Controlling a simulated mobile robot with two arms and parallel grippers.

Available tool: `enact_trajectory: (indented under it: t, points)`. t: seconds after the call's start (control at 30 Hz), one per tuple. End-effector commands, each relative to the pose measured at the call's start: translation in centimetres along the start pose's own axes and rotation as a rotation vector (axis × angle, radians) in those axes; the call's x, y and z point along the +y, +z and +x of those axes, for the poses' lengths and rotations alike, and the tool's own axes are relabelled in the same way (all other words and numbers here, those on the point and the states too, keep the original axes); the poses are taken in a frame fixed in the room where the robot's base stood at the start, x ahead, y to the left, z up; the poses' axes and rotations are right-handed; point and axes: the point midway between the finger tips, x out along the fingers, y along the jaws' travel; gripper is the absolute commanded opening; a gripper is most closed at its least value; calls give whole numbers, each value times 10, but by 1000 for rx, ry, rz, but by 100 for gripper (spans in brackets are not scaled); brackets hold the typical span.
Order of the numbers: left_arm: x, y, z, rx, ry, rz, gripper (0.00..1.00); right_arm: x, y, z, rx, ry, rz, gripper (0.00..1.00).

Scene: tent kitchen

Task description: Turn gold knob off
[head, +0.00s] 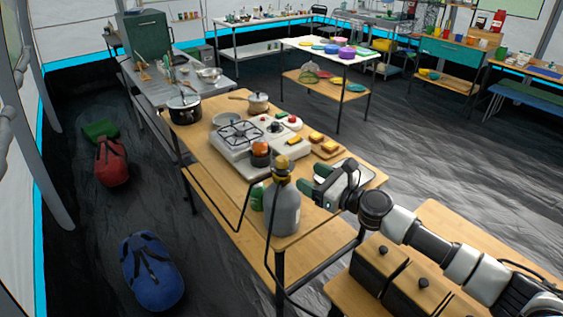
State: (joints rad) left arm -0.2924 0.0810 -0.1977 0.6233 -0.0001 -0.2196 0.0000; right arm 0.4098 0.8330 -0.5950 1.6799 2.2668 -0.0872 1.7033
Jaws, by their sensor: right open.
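The gold knob (281,162) sits on top of a grey gas bottle (283,212), which stands upright at the near end of the wooden table. My right gripper (313,178) is open and empty, with green fingertips pointing left towards the bottle's neck. In the picture it is just right of the knob and a little lower, and a small gap shows between them. The knob's turn position is too small to tell. My left gripper is not in view.
A gas stove (258,135) with an orange-topped jar (260,152) beside it stands behind the bottle. A dark hose loops left of the bottle. A white tray (350,176) lies behind my gripper.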

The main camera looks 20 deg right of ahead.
Motion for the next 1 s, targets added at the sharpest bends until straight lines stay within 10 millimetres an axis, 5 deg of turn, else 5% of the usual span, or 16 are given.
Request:
enact_trajectory:
  t: [0.17, 0.6, 1.0]
  points:
    - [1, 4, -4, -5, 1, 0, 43, -6, 3, 11, -3, -18, 28, 63]
    - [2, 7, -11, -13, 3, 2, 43, -7, 1, 89, -1, -16, 25, 63]
    - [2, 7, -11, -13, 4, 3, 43, -6, 0, 105, 1, -14, 23, 63]
